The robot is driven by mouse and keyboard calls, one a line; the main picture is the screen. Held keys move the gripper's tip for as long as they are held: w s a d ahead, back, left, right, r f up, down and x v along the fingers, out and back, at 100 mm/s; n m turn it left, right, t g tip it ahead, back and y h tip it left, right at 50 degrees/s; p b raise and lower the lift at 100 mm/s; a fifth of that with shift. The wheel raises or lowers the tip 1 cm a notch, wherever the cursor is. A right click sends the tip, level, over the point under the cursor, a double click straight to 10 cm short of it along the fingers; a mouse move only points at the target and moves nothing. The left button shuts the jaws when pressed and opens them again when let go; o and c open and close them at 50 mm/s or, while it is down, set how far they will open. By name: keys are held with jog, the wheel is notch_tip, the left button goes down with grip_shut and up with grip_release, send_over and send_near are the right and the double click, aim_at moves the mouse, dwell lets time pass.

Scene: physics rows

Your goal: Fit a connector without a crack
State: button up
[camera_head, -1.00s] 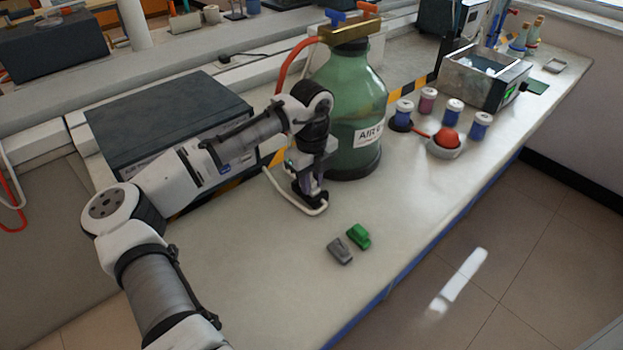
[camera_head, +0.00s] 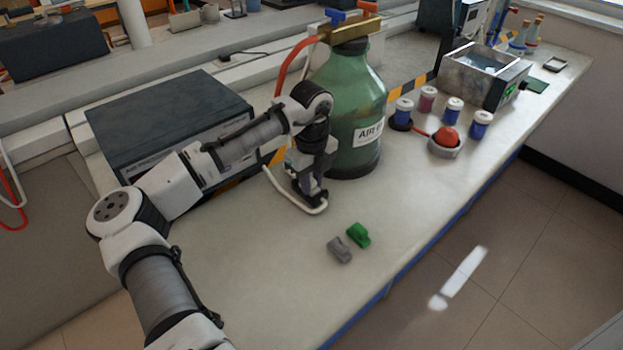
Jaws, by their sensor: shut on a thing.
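My gripper (camera_head: 309,194) points down low over the bench, just left of the green gas bottle (camera_head: 348,100) labelled AIR. It is shut at the end of a thin white hose (camera_head: 290,202), which loops around it on the bench. The held end is mostly hidden by the fingers. A green connector (camera_head: 358,235) and a grey connector (camera_head: 339,249) lie side by side on the bench, in front of and to the right of my gripper, apart from it. No crack can be made out on either at this size.
A dark instrument box (camera_head: 165,130) stands behind my arm. Several lidded jars (camera_head: 453,110), a red ball in a grey holder (camera_head: 445,142) and a metal bath (camera_head: 483,78) stand to the right.

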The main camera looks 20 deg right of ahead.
jog(key=shift+f, duration=0.25)
jog(key=o, duration=1)
jog(key=shift+o, duration=0.2)
jog(key=shift+r, duration=0.15)
